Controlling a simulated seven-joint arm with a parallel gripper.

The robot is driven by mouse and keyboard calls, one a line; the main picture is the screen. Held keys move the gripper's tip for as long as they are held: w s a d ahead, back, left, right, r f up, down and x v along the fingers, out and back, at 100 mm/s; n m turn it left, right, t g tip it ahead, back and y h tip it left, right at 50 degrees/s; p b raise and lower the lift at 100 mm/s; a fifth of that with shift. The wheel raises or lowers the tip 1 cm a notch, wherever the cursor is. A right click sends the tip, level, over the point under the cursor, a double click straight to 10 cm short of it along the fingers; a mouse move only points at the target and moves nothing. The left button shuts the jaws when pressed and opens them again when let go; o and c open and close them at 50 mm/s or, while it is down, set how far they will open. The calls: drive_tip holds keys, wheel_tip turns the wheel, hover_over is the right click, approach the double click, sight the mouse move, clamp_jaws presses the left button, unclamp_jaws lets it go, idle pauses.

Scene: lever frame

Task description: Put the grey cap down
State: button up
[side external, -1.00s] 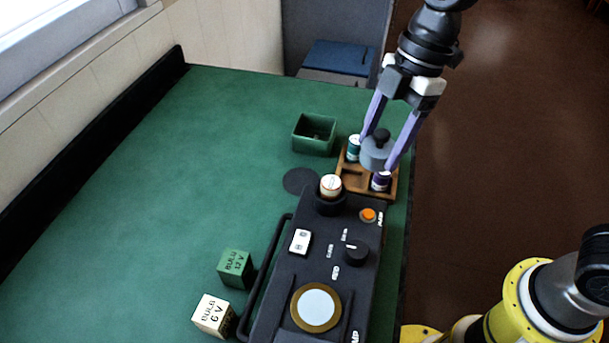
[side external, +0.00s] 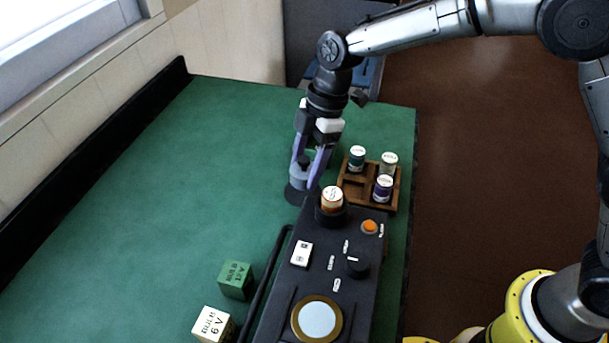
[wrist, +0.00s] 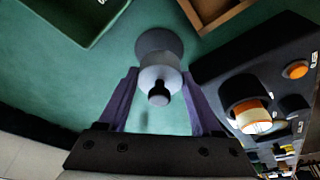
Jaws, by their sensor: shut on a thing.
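The grey cap (side external: 298,183) with its dark knob is held between the purple fingers of my gripper (side external: 305,178). In the wrist view the cap (wrist: 160,76) is upright between the fingertips, knob toward the camera. A dark round pad (side external: 294,196) lies on the green mat just below the cap. In the wrist view the pad (wrist: 160,41) shows partly behind the cap. I cannot tell whether the cap touches the pad.
The black device (side external: 318,270) with an orange-banded vial (side external: 332,198) in its socket is right of the cap. A wooden rack (side external: 352,197) holds three vials. A green bin (wrist: 70,25) is nearby. Green and cream bulb boxes (side external: 236,280) stand front left. The left mat is clear.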

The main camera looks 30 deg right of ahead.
sight(308, 166)
drive_tip(key=shift+w+a+f, duration=0.15)
drive_tip(key=shift+f, duration=1.6)
drive_tip(key=shift+f, duration=0.15)
drive_tip(key=o, duration=1.3)
drive_tip(key=shift+o, duration=0.2)
drive_tip(key=v, duration=1.2)
